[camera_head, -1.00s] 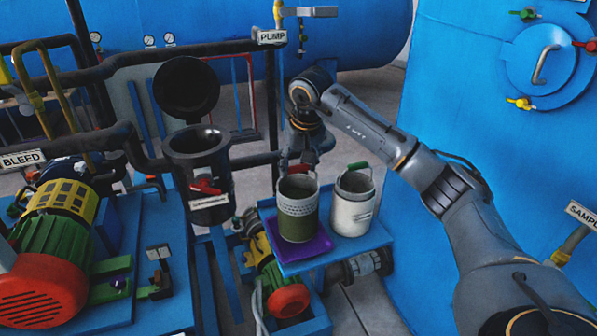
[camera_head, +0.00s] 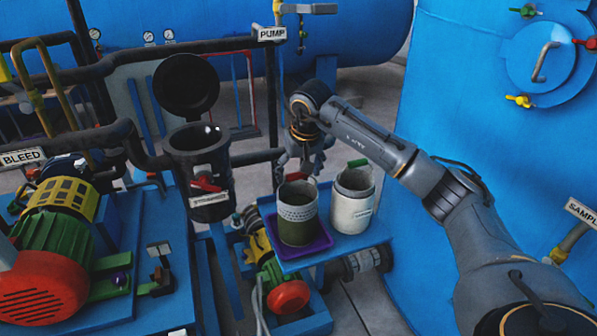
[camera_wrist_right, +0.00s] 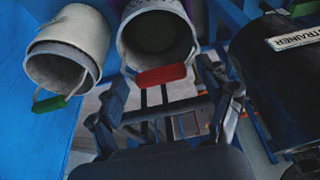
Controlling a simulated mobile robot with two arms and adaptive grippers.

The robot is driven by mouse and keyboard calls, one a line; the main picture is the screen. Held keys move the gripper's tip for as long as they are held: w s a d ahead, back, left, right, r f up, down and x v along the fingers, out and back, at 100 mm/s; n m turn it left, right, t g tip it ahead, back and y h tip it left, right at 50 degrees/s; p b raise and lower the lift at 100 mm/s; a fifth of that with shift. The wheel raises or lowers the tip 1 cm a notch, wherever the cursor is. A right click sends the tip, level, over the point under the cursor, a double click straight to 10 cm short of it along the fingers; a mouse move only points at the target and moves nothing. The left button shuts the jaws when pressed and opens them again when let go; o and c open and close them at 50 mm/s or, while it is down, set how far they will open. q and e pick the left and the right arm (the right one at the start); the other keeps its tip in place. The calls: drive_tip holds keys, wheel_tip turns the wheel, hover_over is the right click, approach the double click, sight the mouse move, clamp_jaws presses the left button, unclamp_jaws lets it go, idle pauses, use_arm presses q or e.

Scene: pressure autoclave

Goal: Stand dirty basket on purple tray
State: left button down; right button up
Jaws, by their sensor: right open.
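The dirty basket (camera_head: 297,222), with a grey perforated upper band, dark green lower part and red handle grip, stands upright on the purple tray (camera_head: 316,248). It also shows in the wrist view (camera_wrist_right: 157,38), its red grip (camera_wrist_right: 161,75) tipped toward my gripper. My right gripper (camera_head: 304,167) is just behind the basket's rim. In the wrist view its fingers (camera_wrist_right: 168,108) are spread and empty, close to the red grip; whether they touch it I cannot tell. My left gripper is not in view.
A white basket (camera_head: 352,212) with a green grip stands close right of the dirty one on the blue shelf (camera_head: 358,240). The black strainer (camera_head: 203,165) is open at the left. A blue vessel wall (camera_head: 440,90) bounds the right side.

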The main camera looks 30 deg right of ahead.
drive_tip(key=shift+r, duration=0.1)
drive_tip(key=b+v, duration=0.1)
drive_tip(key=v, duration=1.1)
drive_tip(key=shift+w, duration=0.1)
